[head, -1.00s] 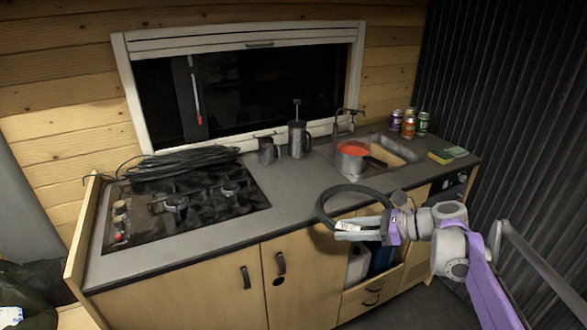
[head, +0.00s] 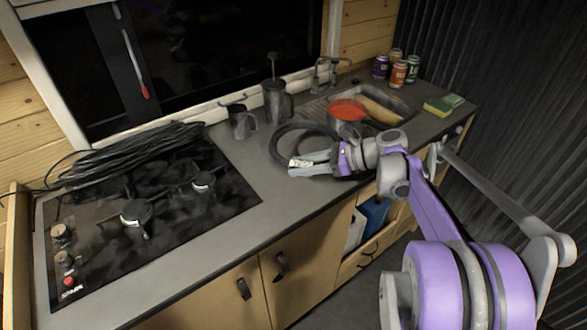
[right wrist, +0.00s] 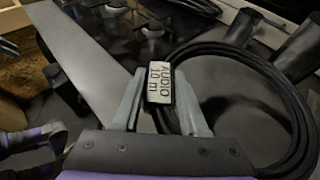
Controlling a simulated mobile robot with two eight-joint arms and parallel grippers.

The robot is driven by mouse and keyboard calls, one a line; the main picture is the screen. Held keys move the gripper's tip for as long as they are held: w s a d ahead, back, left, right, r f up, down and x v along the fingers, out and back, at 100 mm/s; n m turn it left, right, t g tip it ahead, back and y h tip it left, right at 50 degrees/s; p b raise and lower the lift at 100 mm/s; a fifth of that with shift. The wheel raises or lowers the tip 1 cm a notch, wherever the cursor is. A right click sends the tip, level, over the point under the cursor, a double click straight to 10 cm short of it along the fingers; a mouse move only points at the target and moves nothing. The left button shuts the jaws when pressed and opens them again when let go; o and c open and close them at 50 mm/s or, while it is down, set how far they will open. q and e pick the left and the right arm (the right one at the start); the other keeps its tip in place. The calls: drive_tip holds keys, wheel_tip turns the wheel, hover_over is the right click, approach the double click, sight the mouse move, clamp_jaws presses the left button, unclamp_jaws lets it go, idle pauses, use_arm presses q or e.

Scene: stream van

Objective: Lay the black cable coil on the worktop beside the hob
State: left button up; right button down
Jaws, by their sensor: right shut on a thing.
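My right gripper (head: 296,166) is shut on the coil at the label, over the worktop right of the hob. Whether the coil touches the worktop I cannot tell. The hob (head: 215,213) is black glass with burners and knobs. The grey worktop (head: 262,205) is bare between the hob and the gripper.
A thick bundle of black cable (head: 130,155) lies along the back of the hob. A dark mug (head: 240,122) and a press pot (head: 275,102) stand behind the coil. A pot with red contents (head: 347,112) sits at the sink (head: 395,117). Several cans (head: 399,74) and a sponge (head: 437,107) are at right.

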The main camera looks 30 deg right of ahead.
sight(302, 192)
wheel_tip(302, 192, down, 3)
drive_tip(key=shift+s+r, duration=0.1)
drive_tip(key=shift+s, duration=0.05)
drive_tip(key=shift+f+b, duration=0.35)
drive_tip(key=shift+f, duration=1.9)
drive_tip(key=shift+c, duration=2.1)
unclamp_jaws()
drive_tip(key=v, duration=1.2)
